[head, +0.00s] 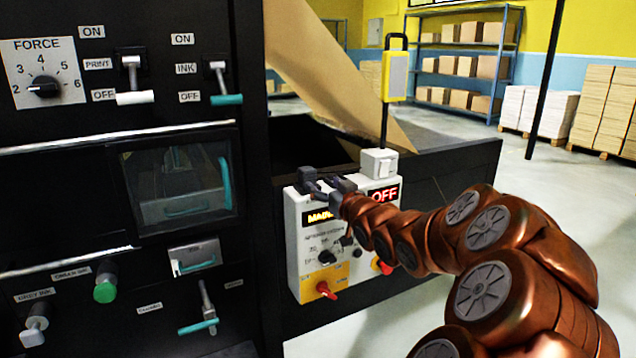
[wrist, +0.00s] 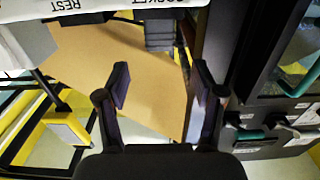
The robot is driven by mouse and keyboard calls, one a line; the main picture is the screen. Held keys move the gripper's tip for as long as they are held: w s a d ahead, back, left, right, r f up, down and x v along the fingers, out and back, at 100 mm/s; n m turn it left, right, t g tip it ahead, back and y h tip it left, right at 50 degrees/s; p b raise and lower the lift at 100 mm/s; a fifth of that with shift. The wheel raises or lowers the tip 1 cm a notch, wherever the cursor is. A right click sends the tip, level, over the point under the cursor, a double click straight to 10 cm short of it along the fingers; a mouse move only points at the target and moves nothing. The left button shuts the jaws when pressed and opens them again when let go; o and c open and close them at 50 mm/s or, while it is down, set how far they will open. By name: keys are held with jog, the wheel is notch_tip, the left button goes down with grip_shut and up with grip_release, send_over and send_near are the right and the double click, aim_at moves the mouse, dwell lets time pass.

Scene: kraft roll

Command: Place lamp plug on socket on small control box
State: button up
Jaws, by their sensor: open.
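The small control box (head: 312,262) is white and yellow with lit displays and hangs on the black machine's side. In the wrist view its top edge (wrist: 200,4) shows upside-down SOCKET and REST labels. A dark ribbed block (wrist: 160,35), apparently the lamp plug, sits by the SOCKET label; whether it is seated is unclear. A thin dark cord seems to run beside it. My gripper (wrist: 160,82) is open and empty, with the block beyond its fingertips and roughly between them. In the head view my gripper (head: 328,186) is over the box's top left, hiding part of it.
A yellow lamp (head: 396,75) stands on a dark pole above a white block (head: 379,163) at the box's top right. Brown kraft paper (head: 335,70) slopes behind the box. The black machine panel (head: 60,160) is close on the left. Open floor lies right.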

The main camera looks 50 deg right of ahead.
jog(key=shift+v, duration=0.8)
jog(key=w+a+f+g+y, duration=0.2)
jog(key=w+a+f+g, duration=0.15)
jog(key=a+f, duration=0.5)
jog(key=s+a+f+n+g+y, duration=0.1)
jog(key=s+a+f+g, duration=0.25)
jog(key=a, duration=0.25)
jog(key=s+a+f+n+g, duration=0.1)
jog(key=s+a+f+g, duration=0.2)
jog(key=a+f, duration=0.3)
jog(key=s+a+f+n+g+y, duration=0.1)
jog(key=s+a+g, duration=0.4)
jog(key=s+a, duration=0.4)
jog(key=s+a+f+g+y, duration=0.1)
jog(key=s+a+g, duration=0.4)
jog(key=s+a, duration=0.5)
jog(key=s, duration=0.6)
jog(key=shift+s+a+n+y, duration=0.3)
jog(key=shift+s+n+y, duration=0.05)
jog(key=shift+n+y, duration=0.05)
